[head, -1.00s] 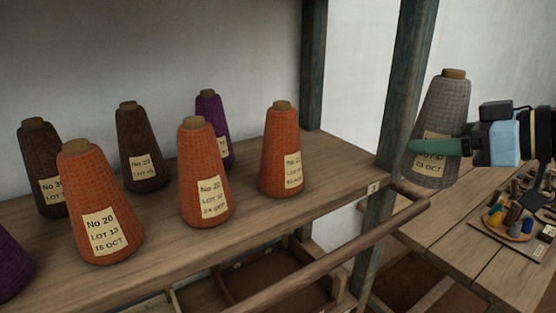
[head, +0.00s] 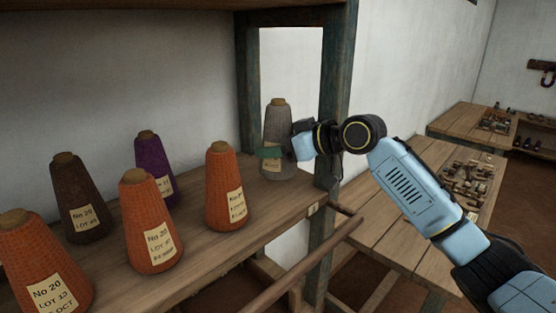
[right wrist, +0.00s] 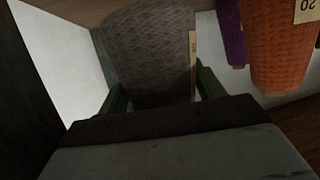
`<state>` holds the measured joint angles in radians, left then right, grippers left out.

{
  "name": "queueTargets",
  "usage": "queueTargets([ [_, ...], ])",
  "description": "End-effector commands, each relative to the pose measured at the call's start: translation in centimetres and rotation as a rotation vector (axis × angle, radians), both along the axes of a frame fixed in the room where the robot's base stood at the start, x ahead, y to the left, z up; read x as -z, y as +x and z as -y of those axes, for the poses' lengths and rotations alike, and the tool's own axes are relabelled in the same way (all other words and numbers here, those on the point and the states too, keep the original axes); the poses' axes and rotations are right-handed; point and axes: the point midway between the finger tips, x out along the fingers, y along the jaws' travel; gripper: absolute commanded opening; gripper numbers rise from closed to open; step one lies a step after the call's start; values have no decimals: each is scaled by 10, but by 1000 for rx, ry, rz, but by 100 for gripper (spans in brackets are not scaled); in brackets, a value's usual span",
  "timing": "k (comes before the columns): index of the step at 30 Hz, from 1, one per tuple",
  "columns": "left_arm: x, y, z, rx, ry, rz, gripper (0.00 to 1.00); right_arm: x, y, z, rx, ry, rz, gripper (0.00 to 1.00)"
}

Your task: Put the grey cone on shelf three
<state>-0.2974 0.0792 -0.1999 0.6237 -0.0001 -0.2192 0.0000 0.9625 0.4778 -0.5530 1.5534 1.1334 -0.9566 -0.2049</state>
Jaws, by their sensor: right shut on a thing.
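The grey cone (head: 277,130) is a knitted-textured yarn cone with a tan tip and a paper label. It is upright at the right end of the shelf (head: 240,238), just inside the blue-green post. My right gripper (head: 270,153) is shut on it with green fingers around its lower half. In the right wrist view the grey cone (right wrist: 150,55) fills the space between the fingers (right wrist: 158,95). I cannot tell whether its base touches the shelf board. My left gripper is not in view.
Orange cones (head: 226,187), a purple cone (head: 154,168) and a dark brown cone (head: 80,198) stand to the left on the shelf. The blue-green post (head: 336,110) and a wooden rail (head: 300,266) are close to my right arm. Tables with small parts (head: 470,178) stand at right.

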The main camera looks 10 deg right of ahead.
Motion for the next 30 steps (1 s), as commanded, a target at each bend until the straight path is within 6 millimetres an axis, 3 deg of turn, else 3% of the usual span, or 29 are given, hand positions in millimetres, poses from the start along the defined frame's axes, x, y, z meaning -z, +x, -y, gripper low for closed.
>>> queueTargets([
  [8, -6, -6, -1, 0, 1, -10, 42, 20, -1, 0, 0, 1, 1, 39],
  [13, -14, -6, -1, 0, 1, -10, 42, 45, -1, 0, 1, 4, -1, 39],
  [25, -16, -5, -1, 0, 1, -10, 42, 53, 2, -1, 0, 4, 4, 39],
  [26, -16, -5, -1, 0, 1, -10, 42, 54, 2, -1, 0, 3, 1, 70],
  [27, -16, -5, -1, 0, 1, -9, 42, 54, 2, -2, 0, 3, 1, 75],
  [30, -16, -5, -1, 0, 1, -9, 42, 53, 2, -2, 0, 3, 1, 76],
])
